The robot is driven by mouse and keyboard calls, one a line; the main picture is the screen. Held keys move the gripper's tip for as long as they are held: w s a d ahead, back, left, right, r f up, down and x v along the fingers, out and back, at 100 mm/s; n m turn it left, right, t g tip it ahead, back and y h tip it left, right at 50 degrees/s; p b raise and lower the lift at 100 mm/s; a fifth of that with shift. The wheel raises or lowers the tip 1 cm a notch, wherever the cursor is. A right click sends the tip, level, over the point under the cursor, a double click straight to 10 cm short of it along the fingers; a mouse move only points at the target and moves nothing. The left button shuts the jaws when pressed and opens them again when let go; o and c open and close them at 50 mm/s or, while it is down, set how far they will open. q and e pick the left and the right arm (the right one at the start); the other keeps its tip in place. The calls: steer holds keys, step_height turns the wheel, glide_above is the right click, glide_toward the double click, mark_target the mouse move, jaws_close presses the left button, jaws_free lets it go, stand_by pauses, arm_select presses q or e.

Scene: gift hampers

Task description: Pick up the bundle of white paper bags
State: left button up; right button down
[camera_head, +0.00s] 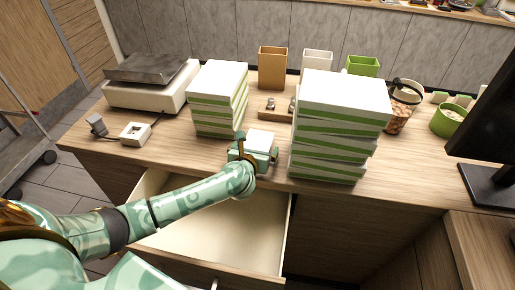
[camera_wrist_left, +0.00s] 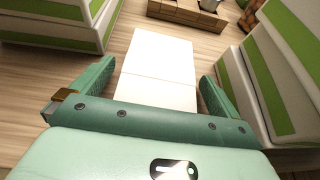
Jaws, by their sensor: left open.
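The bundle of white paper bags (camera_head: 261,137) lies flat on the wooden counter between two stacks of white-and-green boxes. In the left wrist view the white bundle (camera_wrist_left: 160,55) reaches back between my fingers, with a crease across it. My left gripper (camera_head: 257,148) is open at the near end of the bundle, one finger on each side. In the left wrist view a gap shows between the right finger and the bundle; the left finger is close to its edge. My right gripper is not in view.
The left box stack (camera_head: 218,92) and taller right box stack (camera_head: 342,105) flank the gripper closely. A small wooden tray (camera_head: 272,116) lies behind the bundle. An open drawer (camera_head: 215,225) is below my arm. A scale (camera_head: 150,88) and monitor (camera_head: 490,140) stand farther out.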

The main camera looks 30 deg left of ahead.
arm_select(q)
steer(key=shift+s, duration=0.1)
steer(key=shift+c, duration=0.9)
steer(key=c, duration=0.9)
